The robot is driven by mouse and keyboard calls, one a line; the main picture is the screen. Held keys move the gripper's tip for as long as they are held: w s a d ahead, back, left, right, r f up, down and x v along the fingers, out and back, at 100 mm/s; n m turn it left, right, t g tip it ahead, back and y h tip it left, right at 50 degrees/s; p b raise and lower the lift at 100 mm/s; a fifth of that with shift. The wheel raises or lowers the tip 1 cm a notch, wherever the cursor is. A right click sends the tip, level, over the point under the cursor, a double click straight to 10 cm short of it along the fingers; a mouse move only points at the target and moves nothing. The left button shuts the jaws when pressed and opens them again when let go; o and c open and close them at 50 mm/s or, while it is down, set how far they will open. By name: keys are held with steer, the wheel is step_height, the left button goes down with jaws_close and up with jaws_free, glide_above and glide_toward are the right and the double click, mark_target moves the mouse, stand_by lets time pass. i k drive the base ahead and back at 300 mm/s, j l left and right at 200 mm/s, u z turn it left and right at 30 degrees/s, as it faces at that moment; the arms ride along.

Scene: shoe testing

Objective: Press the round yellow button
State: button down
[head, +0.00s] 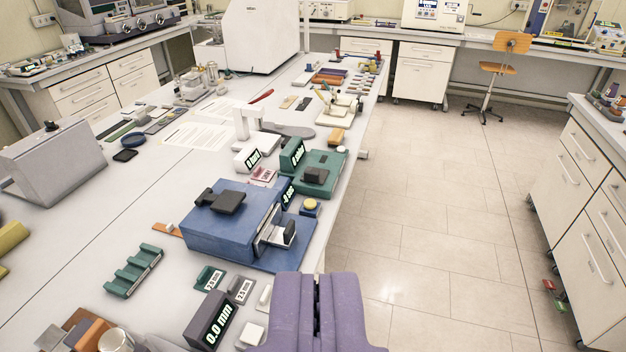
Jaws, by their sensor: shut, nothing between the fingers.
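The round yellow button (310,204) sits on a small blue base on the white bench, at the right side of a large blue device (228,232). My gripper (317,279) is purple and shows at the bottom middle of the view. Its two fingers are together with nothing between them. It is nearer to the camera than the button, below it in the picture and apart from it. The button's top is in plain sight.
A green device (322,172) stands just behind the button. A black "0.0 mm" display (211,321) and small labelled blocks (241,290) lie left of my gripper. The bench edge runs close to the button's right. Open tiled floor (430,220) lies beyond it.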

mark_target(310, 203)
steer(key=i+l, duration=0.2)
steer(key=i, duration=0.25)
steer(key=i+l+u, duration=0.1)
steer(key=i, duration=0.35)
steer(key=i+l, duration=0.55)
steer(key=i, duration=0.3)
steer(key=u, duration=0.05)
